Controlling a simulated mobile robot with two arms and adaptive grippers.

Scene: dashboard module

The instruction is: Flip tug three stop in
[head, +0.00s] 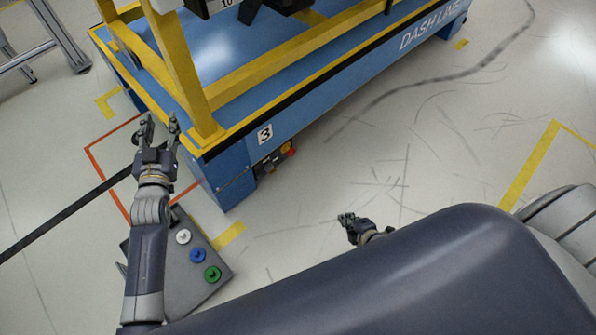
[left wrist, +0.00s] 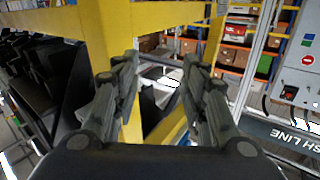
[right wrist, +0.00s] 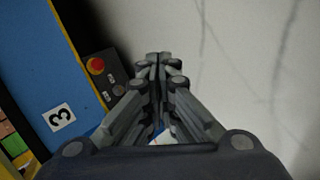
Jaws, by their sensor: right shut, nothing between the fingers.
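The blue tug (head: 232,170) carries a white plate with the number 3 (head: 265,133). Its red stop button (head: 292,152) sits low at the tug's end, beside a yellow part. The right wrist view shows the red button (right wrist: 97,65) on a dark panel (right wrist: 107,84), left of my right fingertips. My right gripper (head: 347,218) is shut and empty, apart from the button, over the floor to its lower right in the head view. My left gripper (head: 161,121) is open near the yellow frame post; the left wrist view shows its fingers apart (left wrist: 160,65) with nothing clearly held.
A yellow frame (head: 185,75) stands on the tug's blue deck. A grey button box (head: 190,285) with white, blue and green buttons stands below my left forearm. A black strip crosses the left floor. The floor right of the tug is clear.

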